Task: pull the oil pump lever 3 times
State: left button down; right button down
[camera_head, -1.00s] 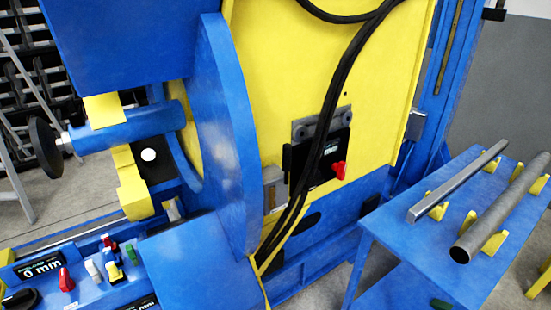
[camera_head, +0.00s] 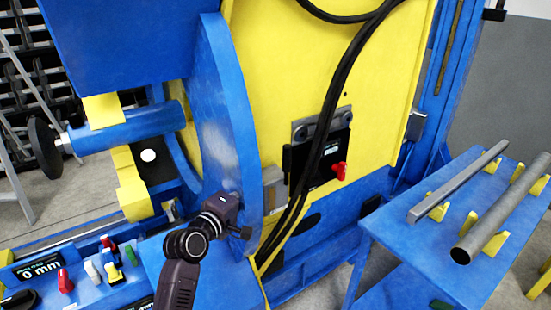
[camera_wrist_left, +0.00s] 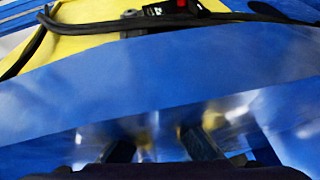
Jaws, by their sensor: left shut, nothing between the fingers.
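A black box (camera_head: 325,158) with a small display and a red handle (camera_head: 339,171) is mounted on the yellow plate. I cannot tell whether this handle is the oil pump lever. Both also show at the top of the left wrist view, the box (camera_wrist_left: 170,10) and the handle (camera_wrist_left: 186,3). My left gripper (camera_head: 238,214) is shut and empty, in front of the lower part of the blue curved disc (camera_head: 228,130), left of and below the box. Its fingers (camera_wrist_left: 158,143) show against blue metal in the left wrist view. My right gripper is not in view.
A control panel (camera_head: 85,292) with several coloured knobs is at lower left. Black hoses (camera_head: 325,130) hang across the yellow plate (camera_head: 285,70). A blue table (camera_head: 410,250) at right bears a square bar (camera_head: 460,180) and a round tube (camera_head: 505,205) on yellow supports.

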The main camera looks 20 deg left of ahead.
aim_at(287, 166)
pick_arm(q)
jog(key=r, duration=0.1)
jog(key=w+a+r+n, duration=0.1)
jog(key=w+a+r+n+t, duration=0.1)
jog(key=shift+r+y, duration=0.35)
jog(key=shift+y, duration=0.05)
jog(key=w, duration=0.6)
jog(key=w+d+p, duration=0.1)
jog(key=w, duration=0.3)
jog(key=shift+d, duration=0.1)
jog(key=d, duration=0.1)
jog(key=s+d+p, duration=0.1)
jog(key=d+p, duration=0.1)
jog(key=shift+s, duration=0.3)
jog(key=shift+s+d, duration=0.25)
jog(key=shift+d, duration=0.05)
jog(key=shift+w+f, duration=0.1)
